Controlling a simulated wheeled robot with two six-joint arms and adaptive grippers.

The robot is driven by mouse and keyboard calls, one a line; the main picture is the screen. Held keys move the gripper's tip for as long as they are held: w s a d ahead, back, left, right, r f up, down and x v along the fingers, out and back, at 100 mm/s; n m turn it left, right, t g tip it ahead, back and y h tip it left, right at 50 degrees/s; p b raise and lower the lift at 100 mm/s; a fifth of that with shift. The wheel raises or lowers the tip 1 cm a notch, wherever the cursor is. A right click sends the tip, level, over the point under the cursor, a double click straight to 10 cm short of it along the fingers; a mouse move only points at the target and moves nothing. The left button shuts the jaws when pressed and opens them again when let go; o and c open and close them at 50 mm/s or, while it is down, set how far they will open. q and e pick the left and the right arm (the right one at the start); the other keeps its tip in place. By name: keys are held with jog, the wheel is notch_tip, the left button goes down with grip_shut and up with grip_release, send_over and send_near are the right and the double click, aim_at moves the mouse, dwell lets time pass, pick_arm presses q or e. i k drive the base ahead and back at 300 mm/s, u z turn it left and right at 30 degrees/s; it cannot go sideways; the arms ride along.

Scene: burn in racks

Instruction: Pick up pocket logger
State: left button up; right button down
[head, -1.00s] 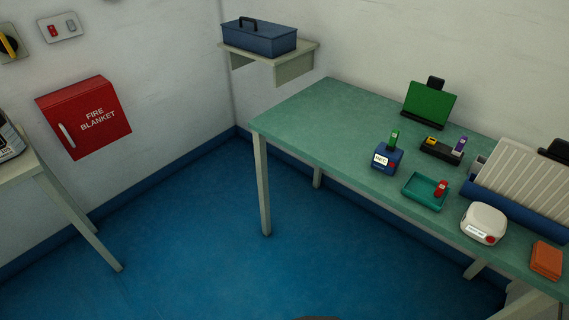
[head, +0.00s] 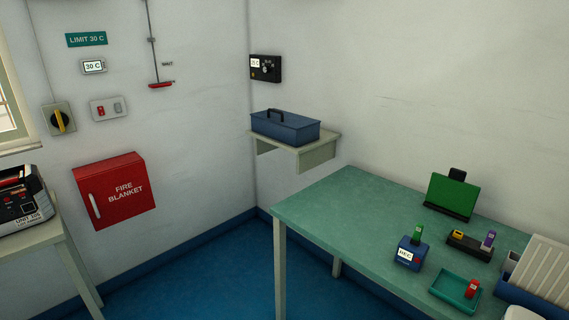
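No object in view is clearly labelled as the pocket logger. Several small upright devices are on the green table: a green one (head: 417,233) stands in a blue block (head: 409,255) with a white label that seems to read REC. A purple one (head: 488,239) and a yellow piece (head: 457,234) sit in a black holder (head: 469,247). A red one (head: 472,288) is in a teal tray (head: 446,291). Neither of my grippers is in view.
The green table (head: 337,220) has bare room at its left. A green panel (head: 450,196) stands at its back; a ribbed pale panel (head: 545,270) is at right. A blue toolbox (head: 285,126) sits on a wall shelf (head: 318,151). A side table (head: 42,241) holds a unit (head: 22,200).

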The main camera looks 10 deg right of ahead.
aim_at(407, 250)
jog(key=z, duration=1.35)
jog(key=i, duration=0.35)
jog(key=z, duration=0.05)
